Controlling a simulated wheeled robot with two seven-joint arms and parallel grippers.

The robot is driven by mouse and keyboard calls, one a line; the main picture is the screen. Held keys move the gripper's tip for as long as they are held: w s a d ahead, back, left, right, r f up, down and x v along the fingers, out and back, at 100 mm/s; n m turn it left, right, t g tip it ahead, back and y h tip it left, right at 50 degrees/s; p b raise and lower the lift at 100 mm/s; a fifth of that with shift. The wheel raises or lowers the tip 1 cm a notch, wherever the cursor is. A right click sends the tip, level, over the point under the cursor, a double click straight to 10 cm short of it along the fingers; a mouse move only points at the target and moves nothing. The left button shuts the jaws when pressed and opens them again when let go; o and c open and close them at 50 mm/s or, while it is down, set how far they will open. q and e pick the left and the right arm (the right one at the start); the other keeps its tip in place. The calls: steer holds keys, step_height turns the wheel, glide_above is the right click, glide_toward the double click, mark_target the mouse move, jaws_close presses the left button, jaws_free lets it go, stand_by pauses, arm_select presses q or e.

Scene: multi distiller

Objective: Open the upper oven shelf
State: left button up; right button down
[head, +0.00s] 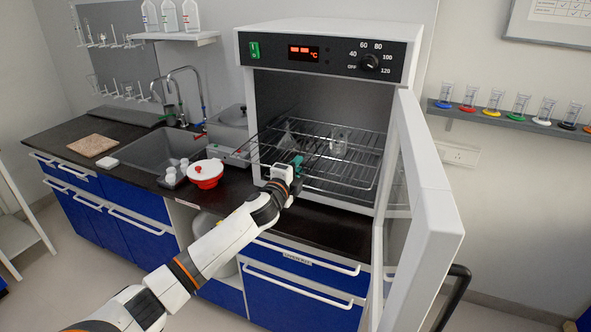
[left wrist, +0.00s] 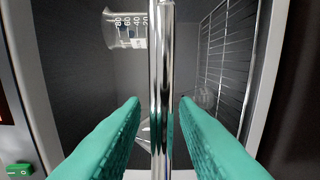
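The oven (head: 322,55) stands on the counter with its glass-windowed door (head: 405,190) swung open to the right. The upper wire shelf (head: 345,127) is inside and carries a glass beaker (head: 338,145) and a conical flask (head: 287,138). My left gripper (head: 294,160) is at the shelf's front edge, with teal fingers. In the left wrist view the fingers of my left gripper (left wrist: 160,100) are apart, one on each side of the shelf's chrome front bar (left wrist: 161,60). Gaps show between fingers and bar. The beaker also shows behind the bar (left wrist: 128,30). My right gripper is out of view.
A lower wire rack (left wrist: 225,60) shows at the right of the left wrist view. A red-and-white container (head: 205,173) and the sink (head: 155,150) are on the counter to the left. The open door bounds the space on the right.

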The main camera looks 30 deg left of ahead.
arm_select(q)
steer(key=shift+s, duration=0.1)
steer(key=shift+s, duration=0.3)
steer(key=s+b, duration=0.2)
steer(key=s, duration=0.9)
steer(key=shift+d, duration=0.35)
steer(key=shift+s, duration=0.1)
